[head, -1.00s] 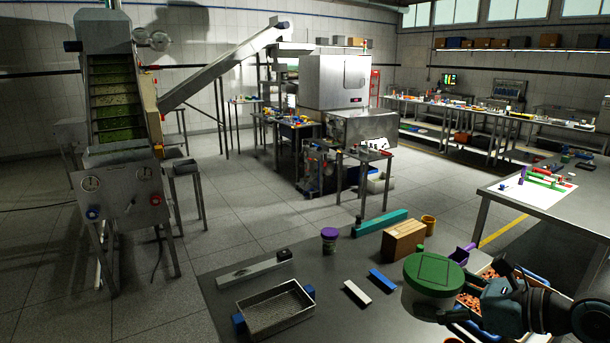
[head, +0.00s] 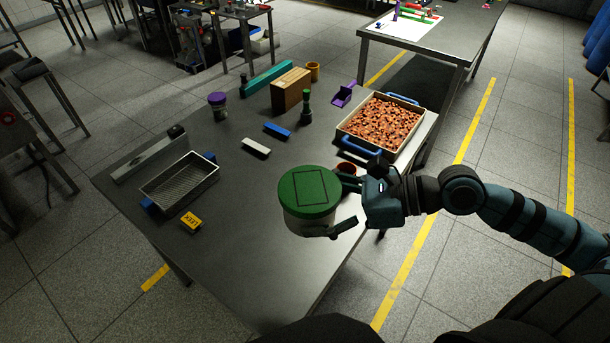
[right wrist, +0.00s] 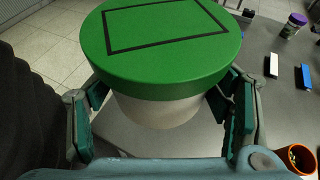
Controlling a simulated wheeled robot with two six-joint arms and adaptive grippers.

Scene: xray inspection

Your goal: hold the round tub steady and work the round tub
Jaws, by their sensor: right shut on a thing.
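The round tub (head: 308,220) has a pale body and a green lid (head: 310,190) with a dark square outline on top. The lid sits on the tub. My right gripper (head: 345,207) comes from the right and is shut on the tub's body below the lid. In the right wrist view the tub's body (right wrist: 158,110) is between the two fingers, with the green lid (right wrist: 160,45) above them. The tub is upright near the table's front edge; whether it touches the table I cannot tell. My left gripper is not in view.
On the dark table (head: 240,220) stand a mesh tray (head: 165,195), a yellow block (head: 191,222), a purple-lidded jar (head: 218,107), a brown box (head: 290,92) and a crate of reddish pieces (head: 345,145). The table's front left is clear.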

